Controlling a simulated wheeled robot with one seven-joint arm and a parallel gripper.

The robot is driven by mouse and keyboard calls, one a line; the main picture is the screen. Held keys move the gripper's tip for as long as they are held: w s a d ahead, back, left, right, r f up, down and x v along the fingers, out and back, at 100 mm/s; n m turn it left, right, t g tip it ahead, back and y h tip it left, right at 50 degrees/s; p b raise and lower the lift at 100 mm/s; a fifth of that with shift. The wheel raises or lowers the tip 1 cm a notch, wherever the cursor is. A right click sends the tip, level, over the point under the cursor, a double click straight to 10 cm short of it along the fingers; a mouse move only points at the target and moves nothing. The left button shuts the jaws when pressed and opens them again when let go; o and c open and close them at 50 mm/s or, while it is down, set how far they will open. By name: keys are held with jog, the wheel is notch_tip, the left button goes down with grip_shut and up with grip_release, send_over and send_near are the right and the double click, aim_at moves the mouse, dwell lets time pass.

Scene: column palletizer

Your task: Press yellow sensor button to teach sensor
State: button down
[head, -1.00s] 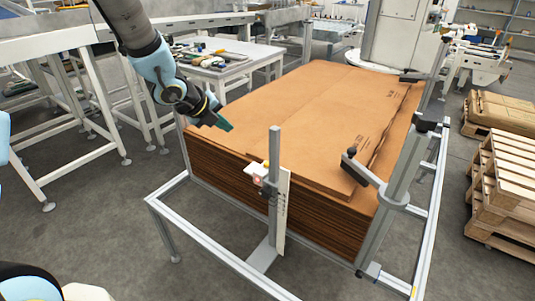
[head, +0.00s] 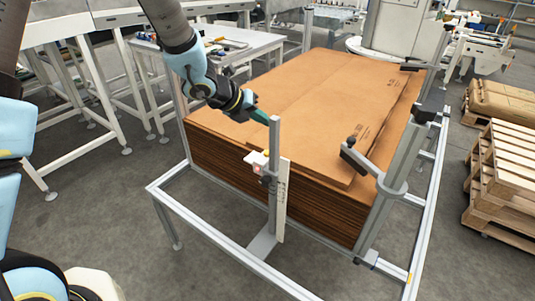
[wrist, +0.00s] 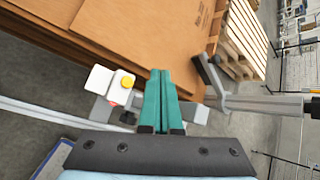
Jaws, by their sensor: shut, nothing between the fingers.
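The yellow sensor button (wrist: 127,82) sits on top of a white sensor housing (wrist: 99,79) in the wrist view. In the head view the white housing (head: 256,158) is on a grey upright post (head: 274,150) in front of the cardboard stack; the yellow button is hard to make out there. My gripper (head: 262,117) is near the top of this post. In the wrist view its green fingers (wrist: 158,88) are closed together with nothing between them. They appear just right of the button and apart from it; the exact height gap cannot be told.
A tall stack of cardboard sheets (head: 300,90) stands behind the post. A metal frame (head: 207,239) surrounds its near side, with a black-knobbed clamp arm (head: 360,160) at right. Wooden pallets (head: 503,170) stand at far right. Open floor lies at front left.

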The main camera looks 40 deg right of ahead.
jog(key=b, duration=0.6)
send_over(265, 156)
notch_tip(265, 156, down, 7)
jog(key=shift+f, duration=0.4)
dwell(1.4)
jog(key=shift+f+b, duration=0.35)
jog(key=shift+b, duration=0.35)
jog(key=shift+f+b, duration=0.4)
jog(key=shift+b, duration=0.05)
dwell(0.3)
jog(key=shift+r, duration=0.2)
jog(key=shift+r+p, duration=0.5)
jog(key=shift+r, duration=0.1)
jog(key=shift+r, duration=0.15)
jog(key=shift+r+p, duration=1.85)
jog(key=shift+r, duration=0.5)
